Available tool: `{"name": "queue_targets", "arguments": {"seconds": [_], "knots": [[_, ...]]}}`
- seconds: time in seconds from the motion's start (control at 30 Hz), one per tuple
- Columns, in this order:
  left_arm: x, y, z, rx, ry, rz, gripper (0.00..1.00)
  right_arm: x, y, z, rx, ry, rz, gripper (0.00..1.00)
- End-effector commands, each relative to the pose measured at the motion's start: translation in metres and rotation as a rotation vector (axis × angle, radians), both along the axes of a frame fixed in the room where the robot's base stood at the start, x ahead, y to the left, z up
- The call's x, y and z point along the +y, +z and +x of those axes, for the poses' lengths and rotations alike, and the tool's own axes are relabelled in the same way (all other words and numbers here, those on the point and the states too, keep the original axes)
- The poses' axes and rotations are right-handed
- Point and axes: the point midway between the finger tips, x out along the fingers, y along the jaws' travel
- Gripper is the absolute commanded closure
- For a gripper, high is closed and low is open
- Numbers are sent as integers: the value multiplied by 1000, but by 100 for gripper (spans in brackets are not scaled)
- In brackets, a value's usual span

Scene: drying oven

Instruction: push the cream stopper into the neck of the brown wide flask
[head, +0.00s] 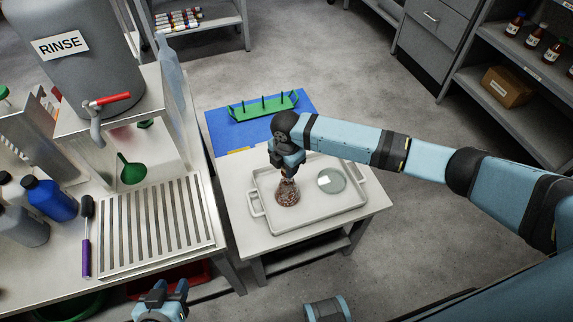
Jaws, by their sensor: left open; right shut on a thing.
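A brown wide flask (288,196) stands upright in the grey tray (262,233) on the small white table. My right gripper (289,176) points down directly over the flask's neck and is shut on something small. The gripper hides most of it, and the cream stopper cannot be made out clearly there. I cannot tell how far anything sits inside the neck. My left gripper (165,293) is open and empty at the bottom edge, low in front of the sink bench.
A round glass dish (331,180) lies in the tray, right of the flask. A green peg rack (263,106) stands on a blue mat (222,126) behind the tray. At left are a ribbed drainer (157,226), a green funnel (131,170) and a blue bottle (50,199).

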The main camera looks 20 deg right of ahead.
Motion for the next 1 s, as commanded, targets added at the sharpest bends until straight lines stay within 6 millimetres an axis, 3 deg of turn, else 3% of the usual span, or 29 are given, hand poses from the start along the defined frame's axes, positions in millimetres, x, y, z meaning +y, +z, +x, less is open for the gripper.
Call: {"name": "queue_targets", "arguments": {"seconds": [1.0], "knots": [[2, 7, 0, -1, -4, 6, 57, 0, -2, 0, 1, 0, 0, 87]]}}
